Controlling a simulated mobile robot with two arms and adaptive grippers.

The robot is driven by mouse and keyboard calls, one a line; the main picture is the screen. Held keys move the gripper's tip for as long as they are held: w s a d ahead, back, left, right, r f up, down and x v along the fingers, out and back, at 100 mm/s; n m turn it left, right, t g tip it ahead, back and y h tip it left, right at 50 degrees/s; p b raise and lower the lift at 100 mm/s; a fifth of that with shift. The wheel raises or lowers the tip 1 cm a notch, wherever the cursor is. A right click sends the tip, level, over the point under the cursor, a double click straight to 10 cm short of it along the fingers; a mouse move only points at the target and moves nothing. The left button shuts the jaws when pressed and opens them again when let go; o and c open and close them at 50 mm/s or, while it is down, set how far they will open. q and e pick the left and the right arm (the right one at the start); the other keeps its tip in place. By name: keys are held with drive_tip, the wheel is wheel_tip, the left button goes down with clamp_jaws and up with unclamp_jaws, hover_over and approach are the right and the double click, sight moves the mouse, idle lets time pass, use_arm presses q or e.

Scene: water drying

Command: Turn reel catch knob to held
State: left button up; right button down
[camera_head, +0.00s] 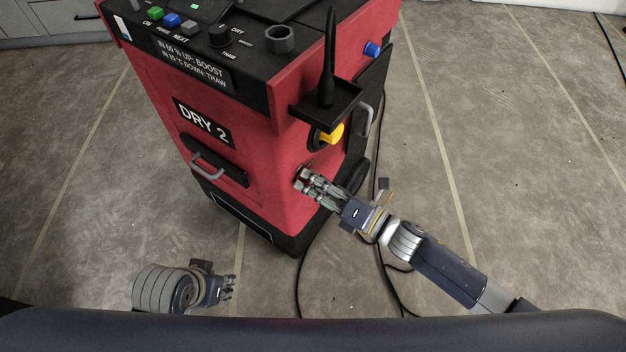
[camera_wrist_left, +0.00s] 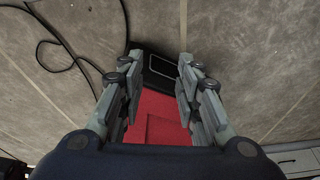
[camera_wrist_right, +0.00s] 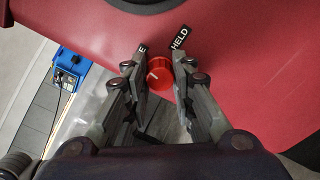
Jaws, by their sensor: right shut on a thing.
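The reel catch knob (camera_wrist_right: 159,74) is small, round and red with a white pointer line, on the red side panel of the DRY 2 machine (camera_head: 262,190). A HELD label (camera_wrist_right: 179,37) sits to its upper right, and a label mostly hidden by a finger sits to its upper left. The pointer line lies toward the knob's left side; its exact direction is hard to tell. My right gripper (camera_wrist_right: 157,72) is shut on the knob; in the head view (camera_head: 302,181) it meets the machine's side. My left gripper (camera_head: 231,287) is open and empty, low in front; it also shows in the left wrist view (camera_wrist_left: 157,65).
A yellow knob (camera_head: 332,134), a grey handle (camera_head: 366,120) and a blue knob (camera_head: 373,49) are on the machine's right side. A black shelf (camera_head: 327,101) juts out above my right gripper. Black cables (camera_head: 300,265) lie on the floor nearby.

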use_arm(q)
drive_tip(key=s+f+p, duration=0.2)
drive_tip(key=f+p, duration=0.1)
drive_tip(key=f, duration=0.7)
drive_tip(key=s+f+g+p, duration=0.1)
drive_tip(key=s+f+p, duration=0.1)
drive_tip(key=f, duration=0.9)
drive_tip(key=shift+s+a+f+p, duration=0.15)
drive_tip(key=shift+s+p, duration=0.1)
drive_tip(key=shift+p, duration=0.4)
use_arm(e)
drive_tip(key=shift+m, duration=8.2)
drive_tip(key=c, duration=1.3)
unclamp_jaws()
drive_tip(key=shift+c, duration=0.2)
use_arm(q)
drive_tip(key=shift+w, duration=0.1)
use_arm(e)
drive_tip(key=v, duration=1.2)
